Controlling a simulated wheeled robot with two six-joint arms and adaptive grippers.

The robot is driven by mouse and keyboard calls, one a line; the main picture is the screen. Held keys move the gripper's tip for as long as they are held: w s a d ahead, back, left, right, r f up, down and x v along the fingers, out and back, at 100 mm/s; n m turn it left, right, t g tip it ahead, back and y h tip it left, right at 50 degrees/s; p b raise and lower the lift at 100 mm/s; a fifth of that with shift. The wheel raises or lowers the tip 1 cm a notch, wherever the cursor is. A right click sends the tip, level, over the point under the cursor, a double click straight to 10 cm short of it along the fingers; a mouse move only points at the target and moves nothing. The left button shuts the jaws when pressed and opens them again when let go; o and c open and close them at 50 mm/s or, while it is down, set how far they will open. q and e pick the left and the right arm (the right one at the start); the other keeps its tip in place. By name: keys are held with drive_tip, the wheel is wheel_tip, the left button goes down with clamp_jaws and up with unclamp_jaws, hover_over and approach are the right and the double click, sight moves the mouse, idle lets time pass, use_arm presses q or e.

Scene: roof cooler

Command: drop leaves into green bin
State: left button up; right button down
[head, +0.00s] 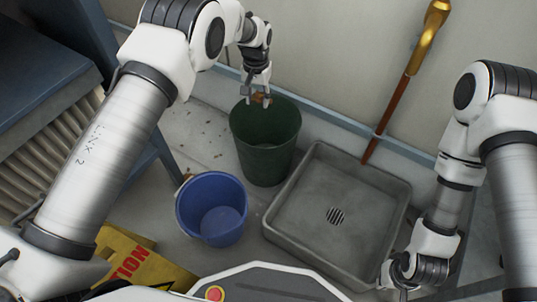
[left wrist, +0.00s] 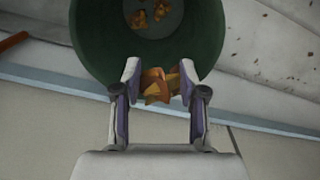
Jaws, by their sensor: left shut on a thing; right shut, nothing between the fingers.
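The green bin (head: 265,150) stands on the floor by the wall, left of the grey basin. My left gripper (head: 258,99) is shut on a clump of orange-brown leaves (head: 258,97) over the bin's far rim. In the left wrist view, the held leaves (left wrist: 160,85) sit between the fingertips of my left gripper (left wrist: 160,82). Behind them is the opening of the green bin (left wrist: 85,35), with more orange leaves (left wrist: 150,14) on its bottom. My right gripper (head: 402,284) is low at the right, beside the basin's near corner; its fingers are barely visible.
A blue bucket (head: 212,205) stands left of the grey basin (head: 318,200), which has a drain grate. A yellow sign (head: 140,262) lies at the lower left. A blue-framed unit (head: 45,80) stands at the left. A gold-handled cane (head: 408,75) leans on the wall.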

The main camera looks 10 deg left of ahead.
use_arm(q)
drive_tip(key=shift+w+d+f+b, duration=0.1)
drive_tip(key=shift+w+f+b, duration=0.1)
drive_tip(key=shift+f, duration=0.3)
drive_tip(key=shift+w+d+f+b, duration=0.1)
drive_tip(key=shift+w+f, duration=0.05)
drive_tip(key=shift+f, duration=0.3)
wheel_tip(320, 180, down, 5)
drive_tip(key=b, duration=0.5)
drive_tip(key=shift+f, duration=0.15)
drive_tip(key=o, duration=0.9)
drive_tip(key=shift+o, duration=0.2)
wheel_tip(320, 180, up, 12)
